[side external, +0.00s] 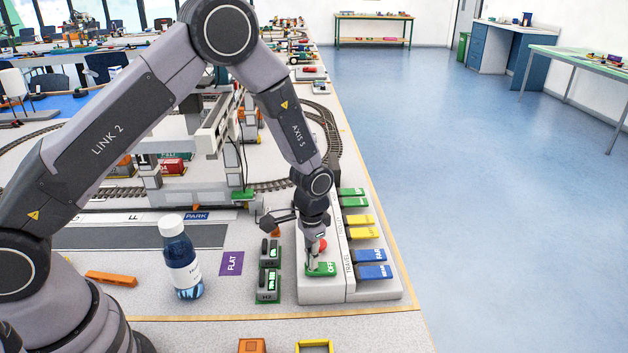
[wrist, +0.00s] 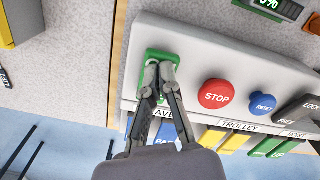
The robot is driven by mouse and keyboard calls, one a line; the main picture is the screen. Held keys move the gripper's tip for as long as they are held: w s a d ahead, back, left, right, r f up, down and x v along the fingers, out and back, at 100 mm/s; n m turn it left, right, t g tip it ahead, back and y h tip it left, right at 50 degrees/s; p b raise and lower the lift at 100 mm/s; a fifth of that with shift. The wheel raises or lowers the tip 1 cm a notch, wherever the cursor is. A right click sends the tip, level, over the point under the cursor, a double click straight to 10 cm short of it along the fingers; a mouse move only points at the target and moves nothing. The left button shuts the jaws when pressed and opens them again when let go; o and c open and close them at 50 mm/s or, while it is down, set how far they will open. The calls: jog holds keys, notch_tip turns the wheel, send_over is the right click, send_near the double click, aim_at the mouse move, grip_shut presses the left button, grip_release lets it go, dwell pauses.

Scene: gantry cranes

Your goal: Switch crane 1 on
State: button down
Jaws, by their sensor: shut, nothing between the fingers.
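A pale control panel (side external: 322,291) stands near the front right edge of the table. A green switch (side external: 325,269) at its near end bears the lettering OFF. My gripper (side external: 313,264) points down at this switch, its fingers together and empty. In the wrist view the fingertips (wrist: 160,74) overlap the green switch (wrist: 148,56) and hide its middle. They look in contact or nearly so; I cannot tell which. A red STOP button (wrist: 216,94) and a blue RESET button (wrist: 262,104) sit beside it on the panel. A crane number on the panel is not readable.
A grey gantry crane (side external: 207,135) stands behind over tracks.

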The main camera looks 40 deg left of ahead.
jog(key=shift+f, duration=0.15)
jog(key=shift+r, duration=3.5)
jog(key=s+a+r+n+t, duration=0.1)
jog(key=s+a+r, duration=0.2)
jog(key=s+r, duration=0.35)
jog(key=s+a+r+t, duration=0.2)
jog(key=s+a+r, duration=0.15)
jog(key=r, duration=0.65)
jog(key=s+a+r+n+t, duration=0.1)
jog(key=s+a+r, duration=0.1)
jog(key=s+r, duration=0.45)
jog(key=s+a+r+n+t, duration=0.1)
jog(key=s+a+r, duration=0.1)
jog(key=s, duration=0.8)
jog(key=shift+a+r+t, duration=0.3)
jog(key=shift+r, duration=0.3)
jog(key=shift+w, duration=0.1)
